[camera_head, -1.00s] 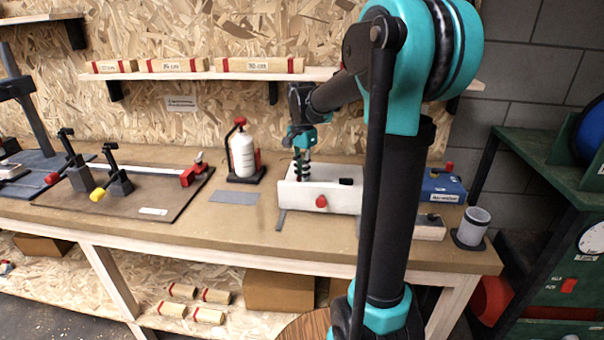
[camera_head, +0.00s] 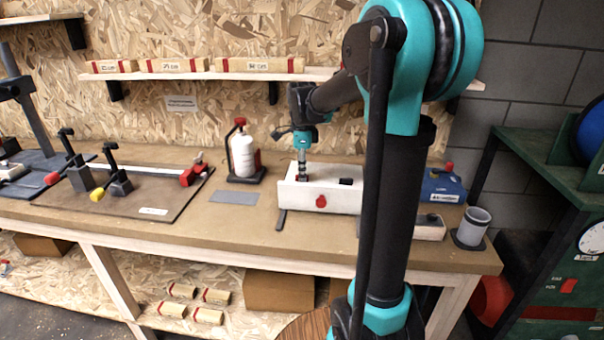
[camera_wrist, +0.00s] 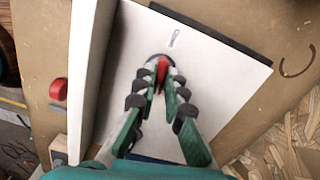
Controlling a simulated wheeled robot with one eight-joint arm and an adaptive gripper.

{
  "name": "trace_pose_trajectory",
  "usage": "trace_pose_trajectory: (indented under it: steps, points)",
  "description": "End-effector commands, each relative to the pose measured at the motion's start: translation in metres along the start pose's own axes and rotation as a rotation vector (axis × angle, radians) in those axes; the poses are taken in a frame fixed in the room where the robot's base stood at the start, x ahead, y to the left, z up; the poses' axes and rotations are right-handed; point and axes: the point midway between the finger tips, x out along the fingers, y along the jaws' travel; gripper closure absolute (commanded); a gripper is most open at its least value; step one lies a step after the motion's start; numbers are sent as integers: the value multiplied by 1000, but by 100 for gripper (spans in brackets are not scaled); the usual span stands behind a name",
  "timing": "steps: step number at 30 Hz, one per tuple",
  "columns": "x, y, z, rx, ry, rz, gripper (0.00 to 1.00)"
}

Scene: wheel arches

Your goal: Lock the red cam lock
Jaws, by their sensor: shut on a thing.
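A white box (camera_head: 333,198) stands on the workbench. On its top, in the wrist view, a red lever (camera_wrist: 162,68) sits in a dark round mount; it looks like the red cam lock. My gripper (camera_wrist: 161,84) points down over the box top, its green fingers closed around the red lever, hiding part of it. In the head view my gripper (camera_head: 302,174) is at the left end of the box top. A separate red knob (camera_head: 321,202) is on the box's front face and also shows in the wrist view (camera_wrist: 58,89).
A black piece (camera_head: 346,181) sits on the box top to the right of my gripper. A white bottle (camera_head: 243,155) stands behind left, with a grey plate (camera_head: 235,197) in front. A blue box (camera_head: 442,186) and a grey cup (camera_head: 473,227) are to the right.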

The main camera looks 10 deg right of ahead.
Motion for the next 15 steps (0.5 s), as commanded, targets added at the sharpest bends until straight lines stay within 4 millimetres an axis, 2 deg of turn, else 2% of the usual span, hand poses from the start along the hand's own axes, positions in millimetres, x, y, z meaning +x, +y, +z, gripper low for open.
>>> trace_pose_trajectory:
  steps: [15]
  points:
    - [0,-1,0,57,0,-2,100]
